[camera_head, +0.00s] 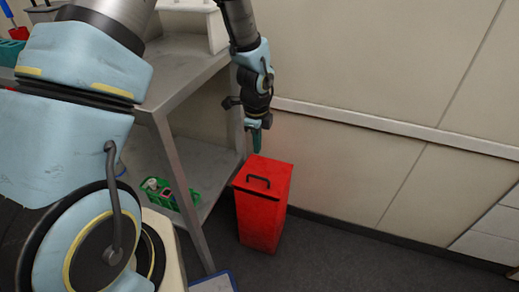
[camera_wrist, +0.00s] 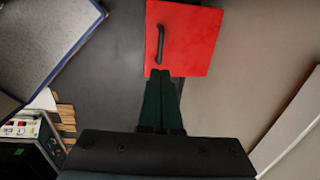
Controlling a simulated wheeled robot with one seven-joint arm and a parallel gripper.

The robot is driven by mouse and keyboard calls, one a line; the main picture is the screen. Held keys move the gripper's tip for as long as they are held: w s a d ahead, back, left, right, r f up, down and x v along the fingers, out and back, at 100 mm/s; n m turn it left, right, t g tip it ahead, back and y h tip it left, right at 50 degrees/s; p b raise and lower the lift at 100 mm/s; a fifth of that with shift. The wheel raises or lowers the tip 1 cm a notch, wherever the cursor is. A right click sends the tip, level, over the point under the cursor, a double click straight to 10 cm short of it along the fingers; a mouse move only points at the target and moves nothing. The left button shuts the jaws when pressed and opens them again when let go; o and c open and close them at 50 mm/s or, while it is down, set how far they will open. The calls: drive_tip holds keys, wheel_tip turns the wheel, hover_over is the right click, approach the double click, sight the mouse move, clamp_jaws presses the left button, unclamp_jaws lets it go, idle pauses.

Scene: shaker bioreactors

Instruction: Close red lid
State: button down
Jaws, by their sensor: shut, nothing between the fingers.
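The red lid (camera_head: 264,174) with a black handle tops a tall red bin (camera_head: 258,222) on the floor, right of the metal shelf. In the head view the lid looks flat and level on the bin. My gripper (camera_head: 257,150) points down just above the lid's back edge, its dark green fingers together and empty. In the wrist view the red lid (camera_wrist: 196,41) shows at the top, with its handle on the left part. My gripper's fingertips (camera_wrist: 161,72) overlap the lid's near edge there. I cannot tell whether they touch it.
A metal shelf (camera_head: 190,82) stands left of the bin, with a green crate (camera_head: 188,196) of small items on its lower level. The wall (camera_head: 350,150) with a pale rail is close behind the bin. Dark floor to the right of the bin is free.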

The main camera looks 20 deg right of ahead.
hover_over(257, 187)
drive_tip(key=f, duration=0.8)
drive_tip(key=w+d+f, duration=0.1)
drive_tip(key=f, duration=0.4)
drive_tip(key=shift+a, duration=0.1)
drive_tip(key=shift+s+a+f+b, duration=0.2)
drive_tip(key=shift+s+f+b, duration=0.1)
drive_tip(key=shift+f, duration=0.3)
drive_tip(key=shift+s+a+f+b, duration=0.2)
drive_tip(key=shift+f+b, duration=0.05)
drive_tip(key=shift+f, duration=0.35)
drive_tip(key=shift+s, duration=0.1)
drive_tip(key=shift+r, duration=0.2)
drive_tip(key=shift+r+p, duration=1.15)
drive_tip(key=shift+r, duration=0.05)
wheel_tip(257, 187, up, 12)
drive_tip(key=s+a+p, duration=0.1)
drive_tip(key=s, duration=0.1)
drive_tip(key=shift+a+r, duration=0.25)
drive_tip(key=shift+a, duration=0.1)
